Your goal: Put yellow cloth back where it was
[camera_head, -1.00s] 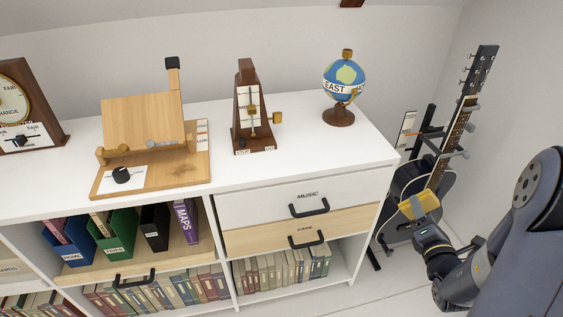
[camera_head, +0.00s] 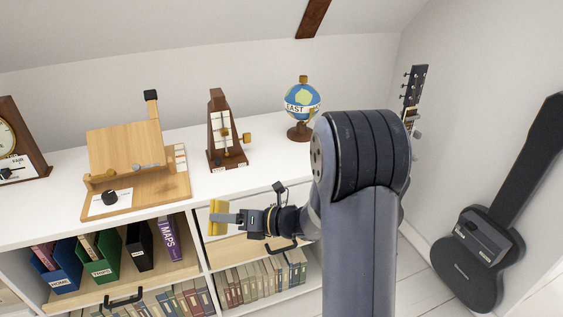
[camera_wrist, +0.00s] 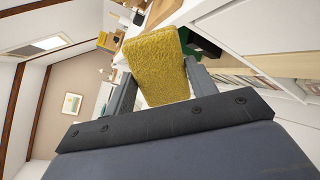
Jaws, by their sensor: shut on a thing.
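The yellow cloth (camera_head: 217,218) is a small fuzzy pad held out in front of the white cabinet, near the drawer fronts. In the wrist view the cloth (camera_wrist: 158,66) fills the space between the two fingers of my gripper (camera_wrist: 155,85). In the head view my gripper (camera_head: 228,218) points left and is shut on the cloth, apart from the cabinet top. My arm hides part of the drawers and most of the guitar (camera_head: 412,95).
On the white cabinet top (camera_head: 255,165) stand a wooden book stand (camera_head: 130,145), a metronome (camera_head: 221,130) and a globe (camera_head: 302,103). Below are open shelves with blue (camera_head: 58,265) and green (camera_head: 102,255) file boxes. A black guitar case (camera_head: 480,250) leans at the right.

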